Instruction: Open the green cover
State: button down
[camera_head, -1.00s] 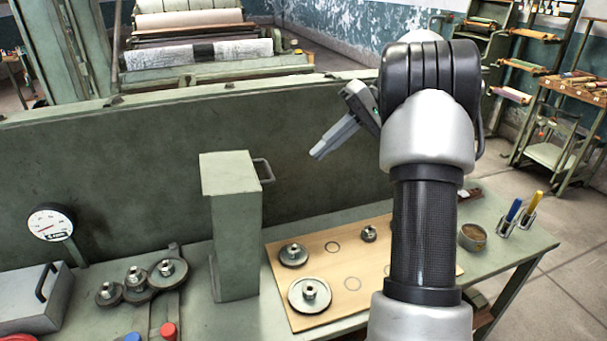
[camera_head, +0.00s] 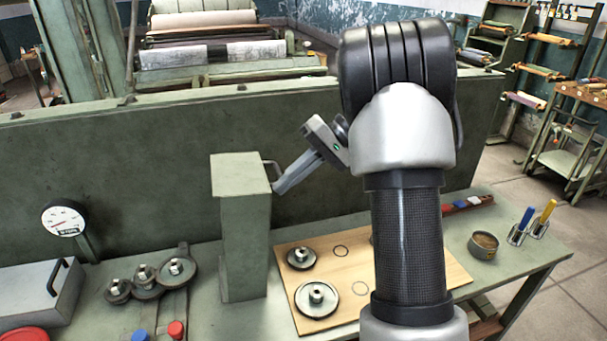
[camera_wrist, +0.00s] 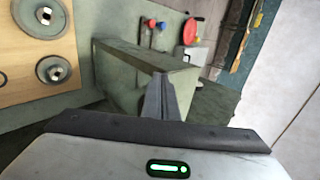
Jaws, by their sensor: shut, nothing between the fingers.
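The green cover (camera_head: 242,225) is a tall, box-shaped housing on the bench, with a bar handle (camera_head: 271,166) on the right side near its top. It also shows in the wrist view (camera_wrist: 135,75), behind the fingers. My gripper (camera_head: 278,190) is shut and empty. Its fingertips are at the handle, at the cover's upper right; I cannot tell whether they touch it. In the wrist view the shut fingers (camera_wrist: 160,98) overlap the cover's near edge, and the handle is not clearly visible there.
A wooden board (camera_head: 285,262) with gear wheels lies right of the cover. Meshed gears (camera_head: 145,278), a dial gauge (camera_head: 65,222) and a grey box (camera_head: 40,290) stand left. A tin (camera_head: 483,246) sits at the right. A green wall (camera_head: 130,170) rises behind.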

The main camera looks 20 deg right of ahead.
aim_at(222, 194)
jog(key=shift+a, duration=0.3)
jog(key=shift+h, duration=0.8)
jog(key=a+r, duration=0.1)
jog(key=a, duration=0.1)
jog(key=a+r+p, duration=0.1)
jog(key=a, duration=0.1)
jog(key=a+r, duration=0.1)
jog(key=a, duration=0.1)
jog(key=shift+p, duration=0.4)
jog(key=shift+h, duration=0.5)
jog(key=a, duration=0.5)
jog(key=a+r, duration=0.1)
jog(key=a, duration=0.1)
jog(key=shift+a+r+p, duration=0.1)
jog(key=shift+a+p, duration=0.2)
jog(key=shift+d, duration=0.15)
